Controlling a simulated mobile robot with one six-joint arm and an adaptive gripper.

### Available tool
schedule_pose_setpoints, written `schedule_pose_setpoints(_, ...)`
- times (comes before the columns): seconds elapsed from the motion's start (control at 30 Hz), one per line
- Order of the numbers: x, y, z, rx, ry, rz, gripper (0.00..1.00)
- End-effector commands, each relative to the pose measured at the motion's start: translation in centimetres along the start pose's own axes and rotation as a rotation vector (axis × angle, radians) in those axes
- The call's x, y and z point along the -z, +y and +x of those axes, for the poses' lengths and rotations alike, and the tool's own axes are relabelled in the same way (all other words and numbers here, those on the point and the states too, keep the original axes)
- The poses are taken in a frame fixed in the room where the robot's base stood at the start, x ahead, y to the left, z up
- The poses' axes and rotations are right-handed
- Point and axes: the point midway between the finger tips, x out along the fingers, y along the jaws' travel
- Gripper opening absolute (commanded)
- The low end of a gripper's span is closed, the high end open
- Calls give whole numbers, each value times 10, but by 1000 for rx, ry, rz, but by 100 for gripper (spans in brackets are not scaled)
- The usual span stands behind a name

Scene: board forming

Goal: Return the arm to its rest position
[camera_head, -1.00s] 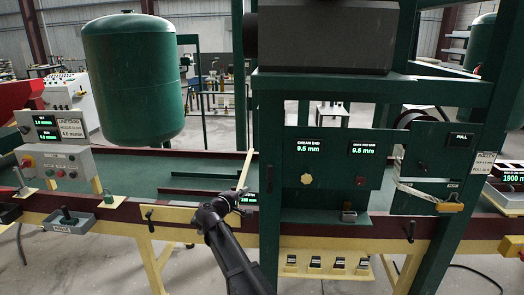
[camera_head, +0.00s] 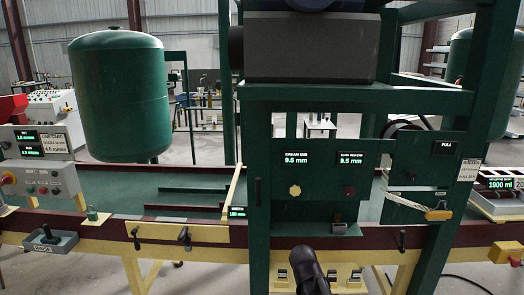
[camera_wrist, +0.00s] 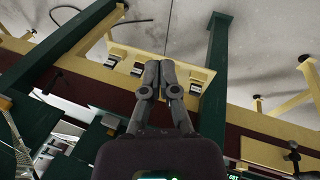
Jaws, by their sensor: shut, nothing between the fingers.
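My gripper shows in the wrist view (camera_wrist: 160,80), its two dark fingers side by side and closed with nothing between them. It is in front of the yellow beam (camera_wrist: 175,75) with small black-and-white switches, which appears upside down there. In the head view a dark part of my arm (camera_head: 311,268) rises from the bottom edge, in front of the switch panel below the green machine frame. The fingers cannot be made out in that view.
The green machine frame (camera_head: 255,190) carries two 9.5 mm displays and knobs. A conveyor table (camera_head: 120,180) runs left, with a grey control box (camera_head: 45,180) at its end. A green tank (camera_head: 120,95) hangs above it. A yellow-handled lever (camera_head: 438,214) sticks out at right.

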Motion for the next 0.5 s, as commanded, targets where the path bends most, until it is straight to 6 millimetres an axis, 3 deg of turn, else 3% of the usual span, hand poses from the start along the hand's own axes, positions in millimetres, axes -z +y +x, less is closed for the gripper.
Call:
schedule_pose_setpoints(0.03,-21,2,4,55,-27,28,0)
schedule_pose_setpoints(0.2,-58,-3,8,216,-89,91,0)
schedule_pose_setpoints(0.5,-76,-8,6,312,-121,122,0)
